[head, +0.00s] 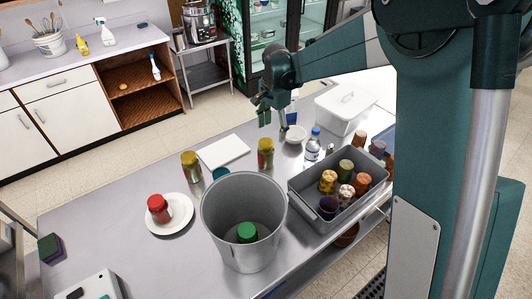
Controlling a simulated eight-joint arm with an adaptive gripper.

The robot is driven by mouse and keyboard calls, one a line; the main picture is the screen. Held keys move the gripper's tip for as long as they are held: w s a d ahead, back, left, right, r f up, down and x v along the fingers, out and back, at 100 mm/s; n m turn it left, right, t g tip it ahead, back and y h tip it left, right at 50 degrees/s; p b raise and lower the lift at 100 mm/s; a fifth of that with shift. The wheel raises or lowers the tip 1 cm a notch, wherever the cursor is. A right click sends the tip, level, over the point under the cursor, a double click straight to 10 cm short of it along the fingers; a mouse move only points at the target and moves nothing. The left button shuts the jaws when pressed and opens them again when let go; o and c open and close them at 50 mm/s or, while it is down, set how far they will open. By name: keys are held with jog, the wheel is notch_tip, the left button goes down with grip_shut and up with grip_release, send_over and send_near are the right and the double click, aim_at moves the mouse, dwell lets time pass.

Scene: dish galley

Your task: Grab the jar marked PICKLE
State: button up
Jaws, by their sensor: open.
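Several jars are in view, and no label is readable, so I cannot tell which is marked PICKLE. One jar with an olive lid (191,166) stands on the steel table left of a white board. Another olive-lidded jar with a reddish band (265,153) stands right of the board. A red jar (159,209) stands on a white plate (178,228). A green-lidded jar (247,233) is inside a grey bucket. More jars, including a yellow one (328,182), stand in a grey bin. My gripper (262,112) is open and empty, above the table's far side.
The tall grey bucket (222,215) stands mid-table. The grey bin (318,222) is to its right. The white board (224,151) lies flat.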

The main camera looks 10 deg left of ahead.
aim_at(266, 142)
jog(key=shift+m, duration=0.3)
jog(key=a+f, duration=0.1)
jog(key=w+a+f+p, duration=0.1)
jog(key=a, duration=0.1)
jog(key=shift+w+a+f, duration=0.15)
jog(key=shift+w+f, duration=0.05)
jog(key=shift+f, duration=0.05)
notch_tip(266, 142, down, 5)
jog(key=shift+s+r, duration=0.1)
jog(key=shift+r, duration=0.05)
jog(key=shift+d, duration=0.2)
jog(key=shift+f, duration=0.2)
jog(key=shift+f, duration=1.25)
jog(key=shift+s+f, duration=0.2)
jog(key=shift+f, duration=2.4)
jog(key=c, duration=1.3)
